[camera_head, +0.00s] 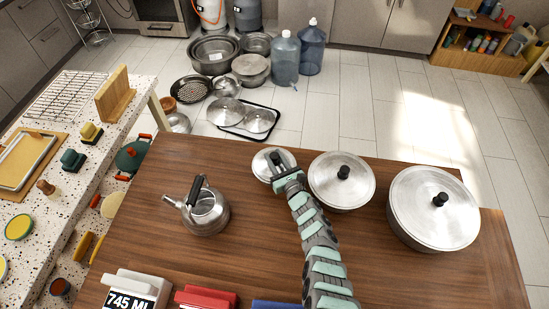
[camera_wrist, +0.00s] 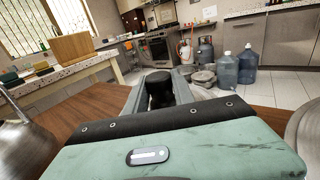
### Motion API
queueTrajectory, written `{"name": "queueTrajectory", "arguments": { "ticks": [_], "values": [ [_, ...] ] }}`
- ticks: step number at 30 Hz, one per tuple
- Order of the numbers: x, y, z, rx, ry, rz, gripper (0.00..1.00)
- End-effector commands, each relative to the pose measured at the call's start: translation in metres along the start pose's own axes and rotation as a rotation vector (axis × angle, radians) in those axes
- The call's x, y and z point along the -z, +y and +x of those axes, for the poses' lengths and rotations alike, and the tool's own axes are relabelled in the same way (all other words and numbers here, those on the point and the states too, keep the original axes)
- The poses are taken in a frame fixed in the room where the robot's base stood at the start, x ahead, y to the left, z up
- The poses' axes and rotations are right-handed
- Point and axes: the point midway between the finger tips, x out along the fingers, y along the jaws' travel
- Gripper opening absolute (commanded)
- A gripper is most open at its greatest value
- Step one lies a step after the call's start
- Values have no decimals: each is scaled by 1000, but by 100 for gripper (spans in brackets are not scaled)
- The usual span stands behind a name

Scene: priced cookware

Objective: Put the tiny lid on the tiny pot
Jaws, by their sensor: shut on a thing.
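The tiny lid (camera_head: 262,165) is a round silver disc at the table's far edge, left of two larger pots. My gripper (camera_head: 280,161) is over it, with its fingers closed around the lid's black knob. The knob (camera_wrist: 159,90) shows between the fingers (camera_wrist: 160,92) in the wrist view. The tiny pot cannot be told apart from the lid in the head view. The lid and my gripper cover that spot, so I cannot tell whether the lid is seated on a rim.
A medium lidded pot (camera_head: 342,198) stands close to the right of my gripper, with a large lidded pot (camera_head: 434,232) beyond. A steel kettle (camera_head: 207,214) stands to the left. Price signs, one white (camera_head: 131,295) and one red (camera_head: 205,298), line the near edge.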

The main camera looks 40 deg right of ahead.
Motion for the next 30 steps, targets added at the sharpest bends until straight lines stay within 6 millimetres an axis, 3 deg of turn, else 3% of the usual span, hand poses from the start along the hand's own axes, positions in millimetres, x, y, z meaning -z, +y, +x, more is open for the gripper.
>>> {"name": "queueTrajectory", "arguments": {
  "ticks": [27, 28, 30],
  "values": [
    [4, 0, 0, 0, 0, 0, 0],
    [4, 0, 0, 0, 0, 0, 32],
    [4, 0, 0, 0, 0, 0, 37]
  ]
}}
